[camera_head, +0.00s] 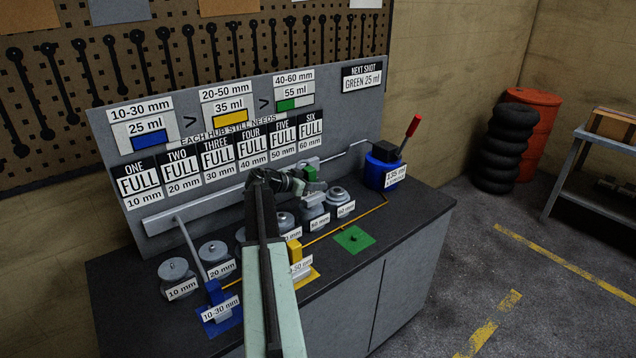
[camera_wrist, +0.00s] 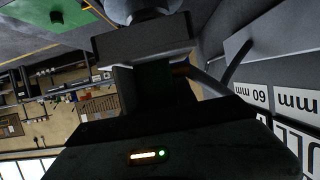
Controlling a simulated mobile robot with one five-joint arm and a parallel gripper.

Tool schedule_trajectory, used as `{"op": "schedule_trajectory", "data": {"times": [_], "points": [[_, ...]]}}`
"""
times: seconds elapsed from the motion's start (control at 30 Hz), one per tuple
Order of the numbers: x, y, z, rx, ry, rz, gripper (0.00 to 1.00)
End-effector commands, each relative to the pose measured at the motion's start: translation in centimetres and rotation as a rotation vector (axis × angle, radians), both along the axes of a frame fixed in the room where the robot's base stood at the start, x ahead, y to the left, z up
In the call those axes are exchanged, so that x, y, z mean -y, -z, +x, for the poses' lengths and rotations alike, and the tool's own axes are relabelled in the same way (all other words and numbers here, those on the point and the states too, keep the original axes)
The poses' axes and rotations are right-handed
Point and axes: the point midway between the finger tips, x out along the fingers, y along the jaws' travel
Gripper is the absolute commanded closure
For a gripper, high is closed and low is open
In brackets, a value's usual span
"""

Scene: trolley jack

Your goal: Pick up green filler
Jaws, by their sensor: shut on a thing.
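The green filler (camera_head: 310,173) shows as a small green block at the end of my gripper (camera_head: 294,184), which is shut on it. It is held above the row of hubs, near the 50 mm and 60 mm ones. In the wrist view the green filler (camera_wrist: 153,90) is a dark green block under a grey part, and the gripper body hides much of it. The green pad (camera_head: 353,239) on the bench has no filler on it. That green pad also shows in the wrist view (camera_wrist: 30,12), with a dark peg.
A yellow filler (camera_head: 294,249) and a blue filler (camera_head: 215,293) stand at the bench front. The round 60 mm hub (camera_head: 338,196) is close by the gripper. A blue pump (camera_head: 382,168) with a red handle stands at right. The signboard (camera_head: 240,130) rises behind.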

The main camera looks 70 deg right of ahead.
Motion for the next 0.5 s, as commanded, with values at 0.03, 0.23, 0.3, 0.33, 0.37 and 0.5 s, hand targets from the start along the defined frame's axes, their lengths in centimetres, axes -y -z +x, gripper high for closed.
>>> {"op": "schedule_trajectory", "data": {"times": [0.03,0.23,0.3,0.33,0.37,0.5], "points": [[-0.9,-0.1,-0.1,-0.002,-0.001,-0.001,1.00],[-4.7,-0.4,-0.2,-0.002,-0.004,-0.001,1.00],[-6.5,-0.6,-0.3,-0.002,-0.003,-0.001,1.00],[-7.3,-0.7,-0.3,-0.002,-0.003,-0.001,1.00],[-8.1,-0.8,-0.2,-0.002,-0.004,-0.001,1.00],[-11.6,-1.1,-0.2,-0.002,-0.004,-0.002,1.00]]}}
